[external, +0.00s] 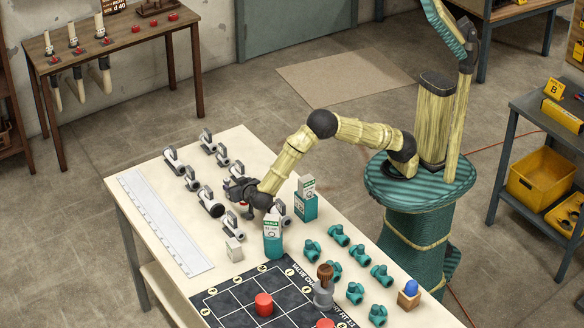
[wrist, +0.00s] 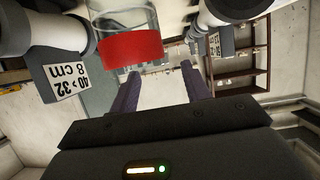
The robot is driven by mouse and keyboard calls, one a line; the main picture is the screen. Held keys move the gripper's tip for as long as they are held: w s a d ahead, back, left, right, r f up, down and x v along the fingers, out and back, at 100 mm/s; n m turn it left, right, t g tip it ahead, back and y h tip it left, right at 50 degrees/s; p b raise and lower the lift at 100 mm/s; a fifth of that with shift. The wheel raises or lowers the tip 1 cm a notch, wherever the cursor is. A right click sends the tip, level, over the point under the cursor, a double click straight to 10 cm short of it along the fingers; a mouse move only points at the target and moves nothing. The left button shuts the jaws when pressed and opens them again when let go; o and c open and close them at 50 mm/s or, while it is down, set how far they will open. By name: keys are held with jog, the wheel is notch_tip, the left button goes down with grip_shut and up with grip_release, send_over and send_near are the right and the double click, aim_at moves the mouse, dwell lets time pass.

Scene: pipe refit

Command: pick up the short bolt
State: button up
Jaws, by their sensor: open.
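I cannot pick out a short bolt in either view. My gripper (external: 241,190) is low over the pale worktable, among grey-and-white pipe fittings. In the wrist view my gripper (wrist: 160,88) has its two dark fingers apart, with nothing visibly held between them. A clear cylinder with a red band (wrist: 131,48) is close by, just above and left of the fingers in that view. Fittings with labels flank it, the left label (wrist: 68,77) reading 40 > 32, 8 cm. My arm hides part of the table around the gripper.
A long white ruler (external: 165,222) lies along the left table edge. Several teal fittings (external: 338,235) and a dark mat (external: 238,298) with red pieces occupy the front. A small white cube (external: 234,249) sits nearby.

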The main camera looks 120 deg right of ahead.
aim_at(228, 181)
jog(key=shift+d, duration=0.1)
jog(key=x, duration=0.5)
jog(key=shift+d+r, duration=0.15)
jog(key=shift+r, duration=0.05)
grip_shut()
